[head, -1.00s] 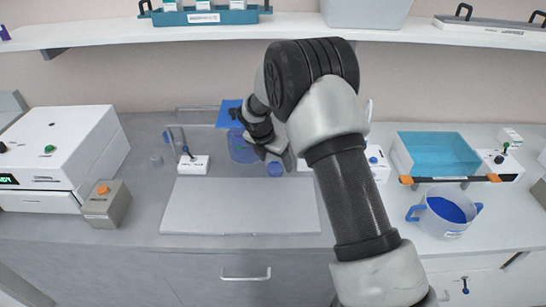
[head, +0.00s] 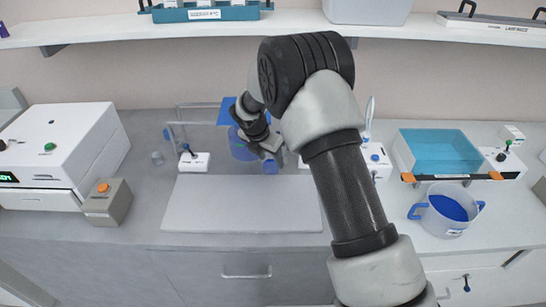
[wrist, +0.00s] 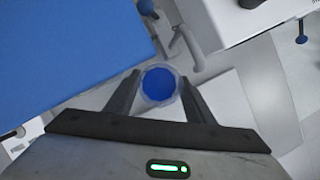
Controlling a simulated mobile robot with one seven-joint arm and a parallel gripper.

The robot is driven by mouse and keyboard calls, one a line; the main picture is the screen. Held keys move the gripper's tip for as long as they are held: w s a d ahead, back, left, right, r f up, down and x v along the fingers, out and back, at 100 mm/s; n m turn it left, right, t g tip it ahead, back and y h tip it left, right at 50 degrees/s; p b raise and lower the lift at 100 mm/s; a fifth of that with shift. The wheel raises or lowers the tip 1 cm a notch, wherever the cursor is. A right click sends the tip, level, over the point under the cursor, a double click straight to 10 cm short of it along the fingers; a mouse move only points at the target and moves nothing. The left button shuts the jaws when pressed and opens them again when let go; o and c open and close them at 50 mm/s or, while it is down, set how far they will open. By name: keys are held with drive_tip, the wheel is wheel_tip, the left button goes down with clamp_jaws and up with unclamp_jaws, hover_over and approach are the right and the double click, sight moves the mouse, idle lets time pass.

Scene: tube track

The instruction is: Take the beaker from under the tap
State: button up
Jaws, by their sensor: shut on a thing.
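A small clear beaker (wrist: 147,98) with blue liquid sits between the two fingers of my gripper (wrist: 158,90) in the wrist view. The fingers are shut on its sides. In the head view the beaker (head: 270,167) shows as a small blue shape at the tip of my gripper (head: 268,155), just behind the pale mat. My arm hides part of that area. A thin pale spout (head: 370,108), perhaps the tap, rises behind my arm to the right, apart from the beaker. I cannot tell whether the beaker touches the bench.
A larger blue-tinted vessel (head: 241,146) stands just left of my gripper, under a blue panel (head: 227,114) on a rail frame. A small white switch box (head: 195,162) is further left. The pale mat (head: 243,205) in front is clear. A handled blue-filled pot (head: 430,220) stands right.

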drive_tip(key=shift+a, duration=0.9)
drive_tip(key=o, duration=1.1)
drive_tip(key=shift+o, duration=0.2)
drive_tip(key=shift+r, duration=0.1)
drive_tip(key=shift+a, duration=0.1)
drive_tip(key=shift+r, duration=0.15)
drive_tip(key=shift+a+r, duration=0.15)
drive_tip(key=shift+r, duration=0.2)
drive_tip(key=v, duration=1.6)
drive_tip(key=shift+s+p, duration=0.4)
drive_tip(key=shift+s, duration=0.05)
drive_tip(key=shift+d, duration=0.25)
